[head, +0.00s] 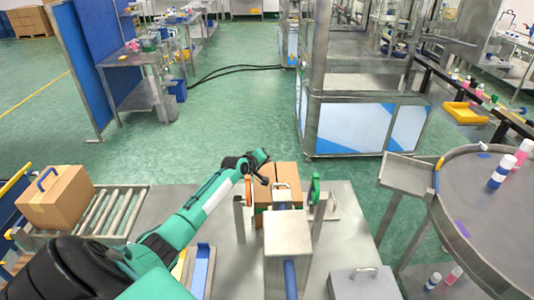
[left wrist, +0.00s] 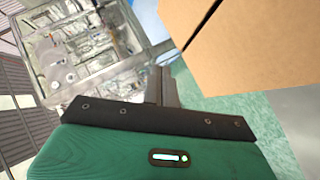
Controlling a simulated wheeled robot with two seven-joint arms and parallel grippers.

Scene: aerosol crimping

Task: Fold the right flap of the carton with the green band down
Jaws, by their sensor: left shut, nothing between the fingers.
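A brown carton (head: 284,172) stands in the metal taping station in the middle of the head view. Its upper panels show with a seam between them. I cannot make out a green band on it, nor the exact state of its right flap. My left gripper (head: 263,178) is shut and empty, at the carton's upper left edge. In the left wrist view the shut fingers (left wrist: 163,86) point away, and the carton (left wrist: 250,45) fills the upper right, close beside them. I cannot tell whether they touch. My right gripper is not in view.
The station's metal block (head: 288,232) hides the carton's near side. An orange part (head: 241,196) and a green part (head: 315,188) flank it. Another carton (head: 57,195) with a blue handle sits on the roller conveyor (head: 112,212). A round table (head: 490,205) stands at right.

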